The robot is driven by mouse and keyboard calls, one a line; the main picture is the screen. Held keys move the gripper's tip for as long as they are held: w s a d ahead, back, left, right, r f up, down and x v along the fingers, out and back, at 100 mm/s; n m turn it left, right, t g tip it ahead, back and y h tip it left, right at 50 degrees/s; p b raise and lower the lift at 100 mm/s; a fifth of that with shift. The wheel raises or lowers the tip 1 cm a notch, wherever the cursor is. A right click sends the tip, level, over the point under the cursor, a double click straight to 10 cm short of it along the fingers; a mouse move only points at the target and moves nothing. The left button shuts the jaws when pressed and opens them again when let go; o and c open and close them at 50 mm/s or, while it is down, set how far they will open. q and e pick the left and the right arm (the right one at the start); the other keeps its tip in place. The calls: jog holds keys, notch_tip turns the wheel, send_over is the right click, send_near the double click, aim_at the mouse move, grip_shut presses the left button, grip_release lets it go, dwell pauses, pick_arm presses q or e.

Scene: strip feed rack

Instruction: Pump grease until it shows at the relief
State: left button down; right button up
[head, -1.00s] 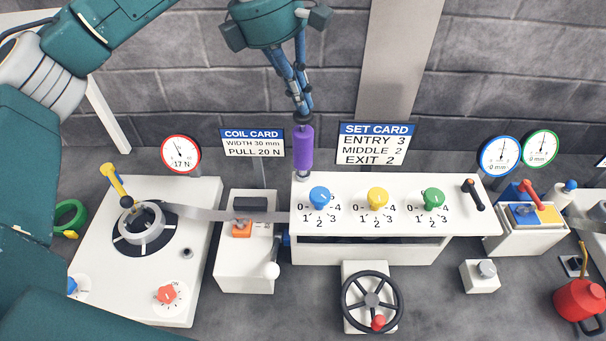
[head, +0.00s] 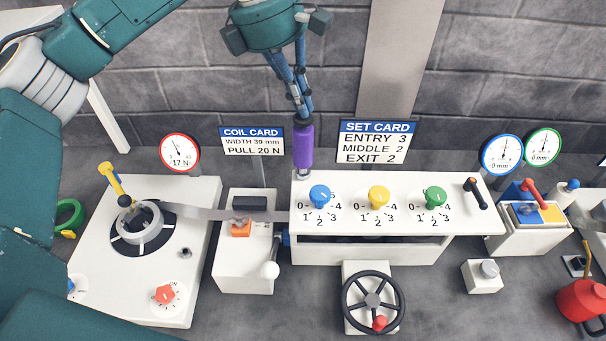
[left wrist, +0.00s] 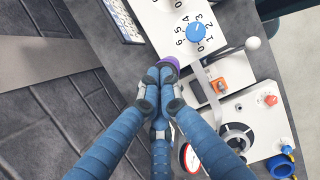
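A purple cylinder (head: 303,147) stands upright at the back left corner of the white three-knob housing (head: 400,250), with a short metal stem below it. My left gripper (head: 304,119) reaches down from above, its blue fingers drawn together at the cylinder's top. In the left wrist view the fingertips (left wrist: 160,76) close together over the purple cylinder (left wrist: 171,64), mostly covering it. They look shut on it. I cannot make out any grease or pick out a relief outlet. My right gripper is not in view.
The set card (head: 376,143) stands close behind. A coil stand (head: 100,270) is left, a handwheel (head: 372,301) in front, a red can (head: 582,300) right.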

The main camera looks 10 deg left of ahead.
pick_arm(q)
jog(key=shift+f, duration=0.15)
jog(key=shift+r+p, duration=0.95)
jog(key=shift+r, duration=0.55)
jog(key=shift+f, duration=0.1)
